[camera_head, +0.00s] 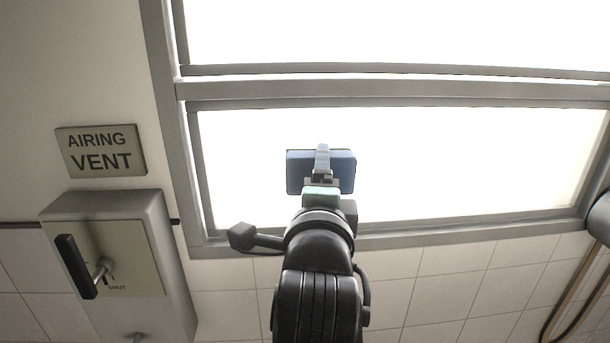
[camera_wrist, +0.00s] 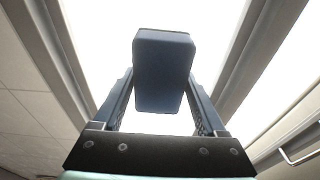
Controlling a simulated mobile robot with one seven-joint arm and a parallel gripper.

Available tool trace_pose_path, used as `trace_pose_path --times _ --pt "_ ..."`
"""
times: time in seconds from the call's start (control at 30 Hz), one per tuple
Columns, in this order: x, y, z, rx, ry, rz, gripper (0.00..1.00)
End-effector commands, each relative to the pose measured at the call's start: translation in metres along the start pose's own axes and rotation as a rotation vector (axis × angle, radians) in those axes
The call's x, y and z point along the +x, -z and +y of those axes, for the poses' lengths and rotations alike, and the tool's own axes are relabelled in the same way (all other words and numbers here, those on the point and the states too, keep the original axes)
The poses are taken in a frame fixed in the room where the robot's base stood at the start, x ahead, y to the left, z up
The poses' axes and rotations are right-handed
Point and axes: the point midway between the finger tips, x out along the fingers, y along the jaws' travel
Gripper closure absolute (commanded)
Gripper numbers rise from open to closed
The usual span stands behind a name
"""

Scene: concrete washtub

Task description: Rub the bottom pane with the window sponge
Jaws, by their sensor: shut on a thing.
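The window sponge (camera_head: 343,172) is a dark blue block. My gripper (camera_head: 322,165) is shut on it and holds it up in front of the bottom pane (camera_head: 470,160), a bright white panel in a grey frame. In the wrist view the sponge (camera_wrist: 162,72) sits between the two fingers of my gripper (camera_wrist: 160,95), with the bright pane (camera_wrist: 215,40) behind it. The sponge lies left of the pane's middle in the head view. I cannot tell whether it touches the pane. The fingertips are partly hidden by the sponge.
A grey frame bar (camera_head: 400,90) separates the bottom pane from the upper pane (camera_head: 400,35). At the left are an "AIRING VENT" sign (camera_head: 101,150) and a grey box (camera_head: 150,240) with a black handle (camera_head: 75,266). Tiled wall (camera_head: 440,295) lies below the window. A hose-like loop (camera_head: 570,295) hangs at right.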

Motion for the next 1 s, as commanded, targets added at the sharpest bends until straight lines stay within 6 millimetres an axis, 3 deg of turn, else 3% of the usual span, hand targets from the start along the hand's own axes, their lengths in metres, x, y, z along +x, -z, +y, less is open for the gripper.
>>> trace_pose_path --times 1.0 --pt "0.010 0.062 -0.004 0.001 -0.004 0.007 0.70"
